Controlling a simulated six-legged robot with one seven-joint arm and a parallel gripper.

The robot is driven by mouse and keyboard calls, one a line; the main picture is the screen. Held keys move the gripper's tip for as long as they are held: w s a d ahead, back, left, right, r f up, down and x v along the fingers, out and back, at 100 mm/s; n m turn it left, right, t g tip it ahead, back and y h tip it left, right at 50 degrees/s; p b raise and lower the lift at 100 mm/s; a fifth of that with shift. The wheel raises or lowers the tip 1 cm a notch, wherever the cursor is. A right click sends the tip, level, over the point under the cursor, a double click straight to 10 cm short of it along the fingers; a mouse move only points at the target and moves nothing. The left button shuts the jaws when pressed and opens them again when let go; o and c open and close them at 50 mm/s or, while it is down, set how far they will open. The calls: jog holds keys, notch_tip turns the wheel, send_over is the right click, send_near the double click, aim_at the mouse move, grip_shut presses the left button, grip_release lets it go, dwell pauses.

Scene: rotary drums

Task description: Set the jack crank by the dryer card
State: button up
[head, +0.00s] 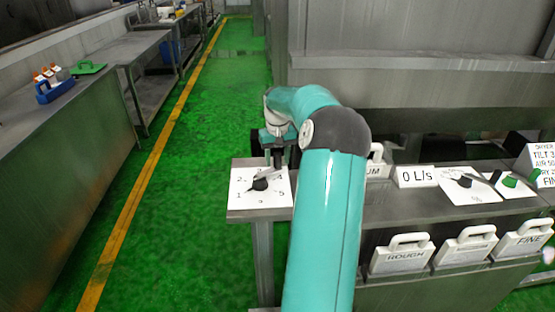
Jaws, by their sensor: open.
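The jack crank (260,184) is a black knob on a white plate (240,200) at the left end of the steel bench. Digits such as 1, 2 and 5 show around it, and a grey part points up and right from it. My gripper (277,160) is open just above the plate's upper part. It hides the top of the dial, and I cannot tell whether it touches the crank. The dryer card (541,160) stands at the right edge, partly cut off. It reads DRYER, TILT 3, and lines starting AIR and FIN.
A 0 L/s display (416,176), a black dial (465,182) and a green knob (510,182) sit right on the bench. White handled blocks ROUGH (402,257) and FINE (525,238) are below, with another between. Green floor (170,200) is clear at left.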

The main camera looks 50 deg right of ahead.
jog(key=shift+f, duration=0.3)
grip_shut()
